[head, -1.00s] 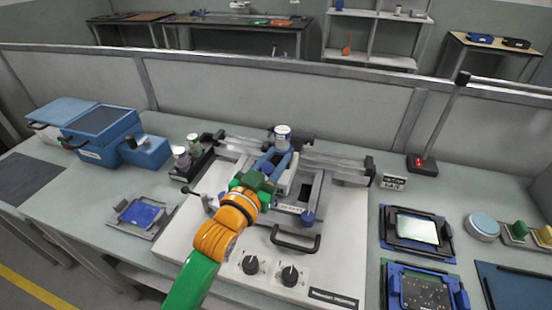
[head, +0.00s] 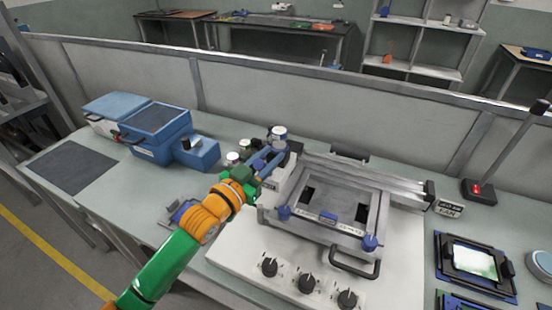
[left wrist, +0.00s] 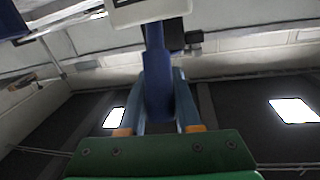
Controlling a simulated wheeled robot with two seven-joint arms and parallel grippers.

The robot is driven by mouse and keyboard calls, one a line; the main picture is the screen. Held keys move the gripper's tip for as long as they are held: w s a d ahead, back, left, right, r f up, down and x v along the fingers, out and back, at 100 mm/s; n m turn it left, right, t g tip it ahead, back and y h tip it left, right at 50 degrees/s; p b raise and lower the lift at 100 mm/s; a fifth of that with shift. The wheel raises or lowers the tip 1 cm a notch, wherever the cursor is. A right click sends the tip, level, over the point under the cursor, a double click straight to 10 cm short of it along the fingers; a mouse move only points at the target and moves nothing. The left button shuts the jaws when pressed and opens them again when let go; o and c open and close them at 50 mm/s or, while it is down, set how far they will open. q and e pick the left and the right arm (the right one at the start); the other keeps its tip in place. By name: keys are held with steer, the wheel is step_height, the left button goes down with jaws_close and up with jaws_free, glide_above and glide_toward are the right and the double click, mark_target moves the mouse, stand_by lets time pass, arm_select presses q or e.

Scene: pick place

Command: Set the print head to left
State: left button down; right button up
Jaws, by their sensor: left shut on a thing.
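The printer (head: 243,262) is a light grey bench machine with a rail (head: 385,183) across its back. The print head (head: 285,182) is a pale block at the left end of the rail, with a white-and-blue jar (head: 279,134) on top. My left gripper (head: 268,160) is shut on the print head's blue handle (left wrist: 157,50), which stands between the fingers in the left wrist view. The pale underside of the head (left wrist: 150,10) shows above it. My fingers partly hide the head in the head view. My right gripper is out of view.
A framed bed (head: 325,227) with blue knobs lies open right of the head. Small jars (head: 232,158) stand close behind my gripper. Blue boxes (head: 155,150) are at the left, and a framed screen (head: 450,240) and red-button box (head: 492,192) at the right.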

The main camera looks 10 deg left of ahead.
arm_select(q)
steer(key=shift+w+a, duration=0.1)
steer(key=shift+a, duration=0.1)
stand_by(0.3)
steer(key=c, duration=0.7)
jaws_free()
steer(key=shift+c, duration=0.2)
steer(key=shift+o, duration=0.7)
steer(key=shift+w+a, duration=0.15)
steer(key=shift+a, duration=0.05)
steer(key=b+v, duration=0.1)
steer(key=v, duration=0.6)
